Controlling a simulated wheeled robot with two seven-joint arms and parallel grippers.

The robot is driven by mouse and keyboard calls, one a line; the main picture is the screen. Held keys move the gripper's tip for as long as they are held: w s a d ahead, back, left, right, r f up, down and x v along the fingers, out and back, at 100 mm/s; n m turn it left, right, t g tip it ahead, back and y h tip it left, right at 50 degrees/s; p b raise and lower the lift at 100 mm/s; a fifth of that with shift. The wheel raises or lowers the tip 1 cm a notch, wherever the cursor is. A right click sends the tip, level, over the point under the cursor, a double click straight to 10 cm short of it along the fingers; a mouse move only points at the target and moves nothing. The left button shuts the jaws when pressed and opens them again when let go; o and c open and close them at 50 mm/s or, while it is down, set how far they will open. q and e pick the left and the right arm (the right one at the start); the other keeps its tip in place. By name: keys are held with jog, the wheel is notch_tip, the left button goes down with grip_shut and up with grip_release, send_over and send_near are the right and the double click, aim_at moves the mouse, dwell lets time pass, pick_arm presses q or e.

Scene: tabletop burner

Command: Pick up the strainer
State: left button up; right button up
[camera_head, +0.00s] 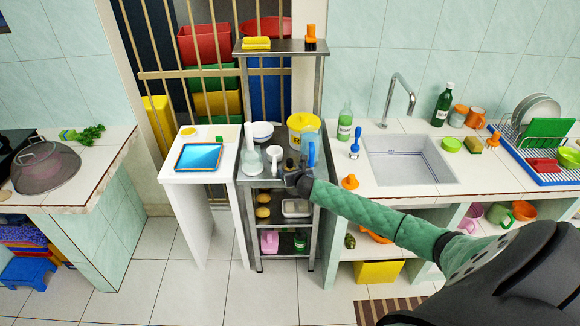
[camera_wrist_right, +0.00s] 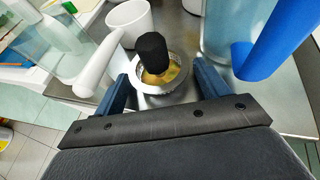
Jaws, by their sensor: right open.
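A small round metal piece with a black upright handle (camera_wrist_right: 153,55) and a yellowish inside, apparently the strainer, stands on the metal cart top in the right wrist view. My right gripper (camera_wrist_right: 161,78) is open, with one blue finger on each side of the metal rim. No firm contact can be made out. In the head view my right gripper (camera_head: 297,178) is at the front of the cart top, and the small piece is mostly hidden around it. My left gripper is not in view.
The metal cart (camera_head: 275,44) has a shelf above its top. A sink (camera_head: 408,160) lies to the right. A mesh dome (camera_head: 45,168) stands far left.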

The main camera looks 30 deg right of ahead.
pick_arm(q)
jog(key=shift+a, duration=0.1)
pick_arm(e)
jog(key=c, duration=1.2)
jog(key=shift+o, duration=0.2)
